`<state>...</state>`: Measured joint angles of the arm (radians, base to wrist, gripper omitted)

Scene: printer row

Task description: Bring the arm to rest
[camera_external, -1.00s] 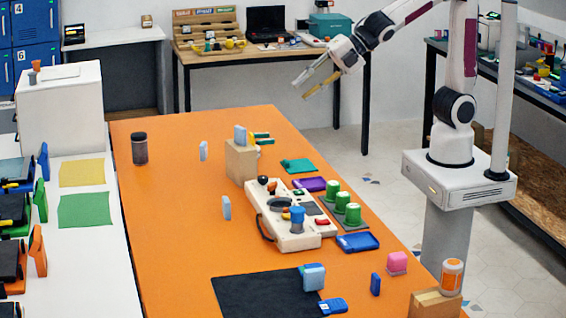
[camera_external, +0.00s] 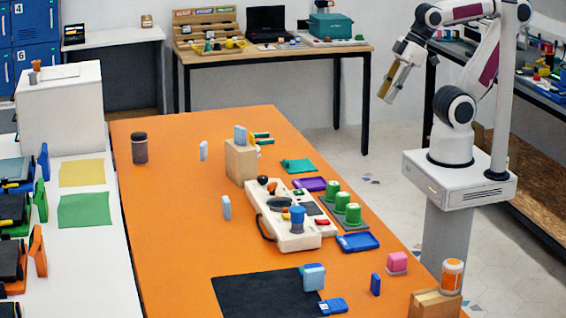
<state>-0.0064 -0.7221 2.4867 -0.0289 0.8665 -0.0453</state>
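The table holds a white control panel (camera_external: 278,234), several green cylinders (camera_external: 352,213), a wooden block (camera_external: 240,162), a dark jar (camera_external: 139,149) and a black mat (camera_external: 255,297). A back workbench (camera_external: 270,54) and a right-hand bench (camera_external: 553,103) stand near my arm. Open floor lies below the gripper.

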